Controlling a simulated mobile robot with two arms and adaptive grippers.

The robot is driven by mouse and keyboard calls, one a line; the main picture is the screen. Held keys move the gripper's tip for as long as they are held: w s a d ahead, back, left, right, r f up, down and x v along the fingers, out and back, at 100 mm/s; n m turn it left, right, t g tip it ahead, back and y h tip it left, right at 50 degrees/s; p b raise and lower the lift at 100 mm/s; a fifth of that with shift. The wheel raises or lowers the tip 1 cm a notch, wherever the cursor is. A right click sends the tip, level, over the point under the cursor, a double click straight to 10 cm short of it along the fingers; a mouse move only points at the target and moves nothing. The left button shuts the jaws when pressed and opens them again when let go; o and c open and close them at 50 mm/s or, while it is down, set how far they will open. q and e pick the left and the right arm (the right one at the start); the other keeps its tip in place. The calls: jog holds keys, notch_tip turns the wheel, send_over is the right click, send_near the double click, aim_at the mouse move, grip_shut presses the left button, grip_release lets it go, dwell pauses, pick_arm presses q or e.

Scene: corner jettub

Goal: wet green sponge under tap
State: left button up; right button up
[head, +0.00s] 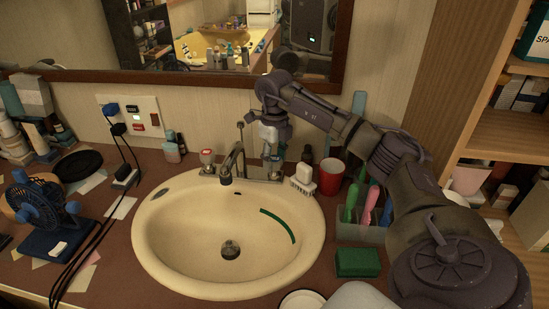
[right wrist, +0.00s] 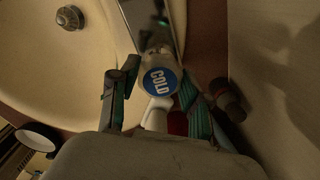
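The green sponge (head: 357,262) lies on the counter to the right of the sink basin (head: 160,240). The metal tap (head: 232,160) stands at the back of the sink, and no water stream shows. My right gripper (head: 270,150) is at the back right of the sink, above the cold knob. In the right wrist view, the blue-topped cold knob (right wrist: 158,82) lies between the two fingers of this gripper (right wrist: 158,100). The fingers are apart, with gaps beside the knob, so no grip shows. My left gripper is not in view.
A red cup (head: 331,176), a white brush (head: 303,181) and a grey holder (head: 362,228) with colourful brushes stand right of the sink. A blue fan (head: 42,212) and black cables lie left. A dark green curved strip (head: 279,224) shows in the basin.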

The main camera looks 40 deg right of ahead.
jog(key=c, duration=0.4)
jog(key=shift+o, duration=0.2)
jog(key=shift+r+n, duration=0.1)
jog(key=shift+n, duration=0.2)
jog(key=shift+n+p, duration=0.75)
jog(key=shift+n, duration=0.05)
jog(key=shift+n+p, duration=0.55)
jog(key=shift+n, duration=1.35)
jog(key=o, duration=1.1)
jog(key=shift+o, duration=0.2)
